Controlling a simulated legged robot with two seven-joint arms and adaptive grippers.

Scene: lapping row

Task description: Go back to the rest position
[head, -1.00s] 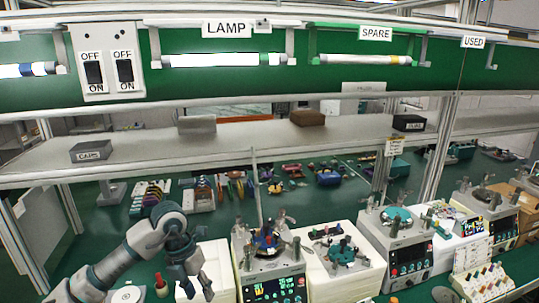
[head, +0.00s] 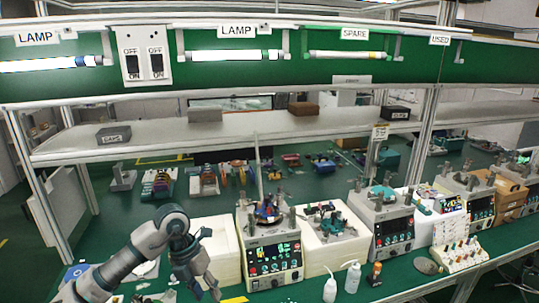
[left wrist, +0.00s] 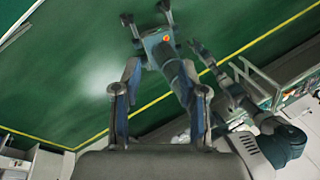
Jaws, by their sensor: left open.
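My left gripper (head: 206,287) hangs at the end of my left arm in the lower left of the head view. Its fingers point down and it holds nothing. In the left wrist view its two fingers (left wrist: 160,110) stand apart, with green floor and parts of my own body beyond them. My right gripper does not show clearly in the head view. The lapping machine (head: 272,255) with a lit display stands to the right of my left gripper, apart from it.
A white block (head: 215,240) stands close behind my left gripper. White bottles (head: 330,288) and an orange-brown bottle (head: 374,274) stand on the green bench front. A shelf (head: 230,133) and the lamp rail (head: 300,72) run above the bench.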

